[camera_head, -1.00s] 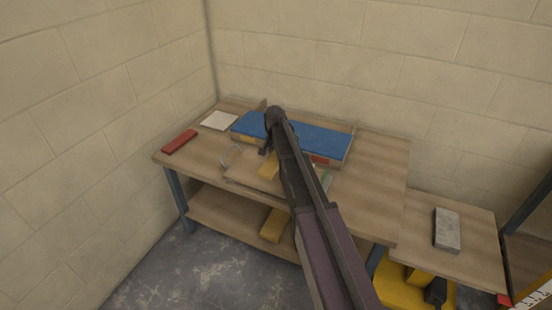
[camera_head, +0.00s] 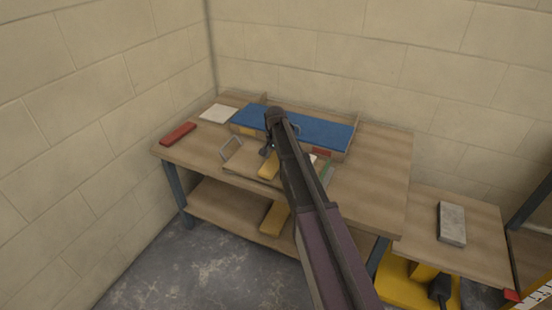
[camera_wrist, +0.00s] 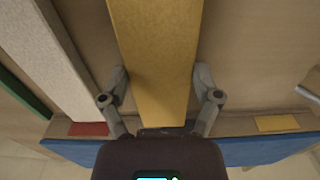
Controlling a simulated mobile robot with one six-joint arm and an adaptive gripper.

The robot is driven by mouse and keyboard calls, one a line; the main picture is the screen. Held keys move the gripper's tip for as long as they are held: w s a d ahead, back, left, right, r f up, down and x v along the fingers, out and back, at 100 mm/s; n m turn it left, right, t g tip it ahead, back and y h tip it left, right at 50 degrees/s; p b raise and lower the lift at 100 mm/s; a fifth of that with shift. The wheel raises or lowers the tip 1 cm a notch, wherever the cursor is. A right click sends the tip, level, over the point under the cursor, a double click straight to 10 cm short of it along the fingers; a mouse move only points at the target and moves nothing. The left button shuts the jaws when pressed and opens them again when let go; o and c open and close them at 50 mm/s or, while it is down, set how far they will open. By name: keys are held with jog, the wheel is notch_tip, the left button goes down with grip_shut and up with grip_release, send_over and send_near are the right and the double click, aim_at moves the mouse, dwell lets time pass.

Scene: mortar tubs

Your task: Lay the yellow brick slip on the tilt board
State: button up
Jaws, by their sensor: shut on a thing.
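The yellow brick slip (camera_wrist: 155,60) is between the two fingers of my gripper (camera_wrist: 161,97) in the wrist view. My gripper is shut on it. In the head view the slip (camera_head: 268,169) shows partly beside my arm, over the wooden tray (camera_head: 238,163); whether it touches the tray I cannot tell. The blue-topped board (camera_head: 318,131), likely the tilt board, stands behind the tray, with red and yellow patches along its wooden front edge. In the wrist view its blue part (camera_wrist: 255,150) lies at the bottom, past my gripper. My arm hides part of the tray and board.
A pale slip (camera_wrist: 62,60) and a green one (camera_wrist: 22,92) lie left of the yellow slip. A red slip (camera_head: 178,134) and a white tile (camera_head: 218,113) lie on the bench's left. A grey block (camera_head: 451,224) sits on the lower right table. The bench's right side is clear.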

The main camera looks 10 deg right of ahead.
jog(key=shift+f+b, duration=0.5)
jog(key=shift+f, duration=0.05)
jog(key=o, duration=1.1)
jog(key=shift+r, duration=0.1)
jog(key=shift+r, duration=0.1)
